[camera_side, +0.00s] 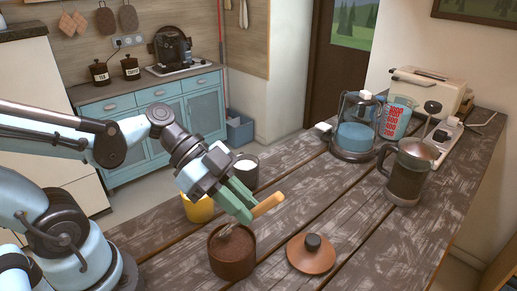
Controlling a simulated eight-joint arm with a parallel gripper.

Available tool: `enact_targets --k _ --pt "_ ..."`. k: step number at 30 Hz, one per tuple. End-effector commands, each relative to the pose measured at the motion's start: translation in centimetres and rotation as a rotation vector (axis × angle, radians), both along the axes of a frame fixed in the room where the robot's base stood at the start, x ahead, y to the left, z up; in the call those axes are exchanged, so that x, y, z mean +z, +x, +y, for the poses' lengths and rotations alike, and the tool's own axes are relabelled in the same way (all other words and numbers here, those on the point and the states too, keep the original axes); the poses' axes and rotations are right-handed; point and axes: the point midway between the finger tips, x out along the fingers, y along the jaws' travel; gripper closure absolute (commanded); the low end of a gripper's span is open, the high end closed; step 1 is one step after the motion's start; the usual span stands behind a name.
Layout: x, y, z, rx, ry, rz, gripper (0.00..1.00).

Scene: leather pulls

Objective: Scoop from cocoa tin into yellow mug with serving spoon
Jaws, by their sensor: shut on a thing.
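The cocoa tin (232,261) is a round brown container standing on the wooden table, with brown powder showing at its open top. My gripper (241,205) has green fingers and is shut on the serving spoon, whose orange-yellow handle (267,205) sticks out to the right. The spoon's metal end (227,231) reaches down to the cocoa at the tin's mouth; its tip is hard to make out. The yellow mug (197,209) stands behind the tin to the left, partly hidden by my gripper and arm.
A brown lid with a dark knob (311,254) lies right of the tin. A dark cup with white contents (246,170) stands behind my gripper. The table's middle is clear.

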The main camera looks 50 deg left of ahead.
Motion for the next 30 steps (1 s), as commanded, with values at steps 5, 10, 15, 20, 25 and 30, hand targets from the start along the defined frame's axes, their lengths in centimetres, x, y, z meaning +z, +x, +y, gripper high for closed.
enact_targets --k 5,10,15,20,25,30 --pt "-1.7 0.1 0.0 0.0 0.0 0.0 1.0" --pt "-3.2 0.1 0.0 0.0 0.0 0.0 1.0" --pt "-4.4 0.1 0.0 0.0 0.0 0.0 1.0" --pt "-5.1 0.0 0.0 0.0 0.0 0.0 1.0" --pt "-5.4 0.0 0.0 0.0 0.0 0.0 1.0" --pt "-5.4 0.0 0.0 0.0 0.0 0.0 1.0"
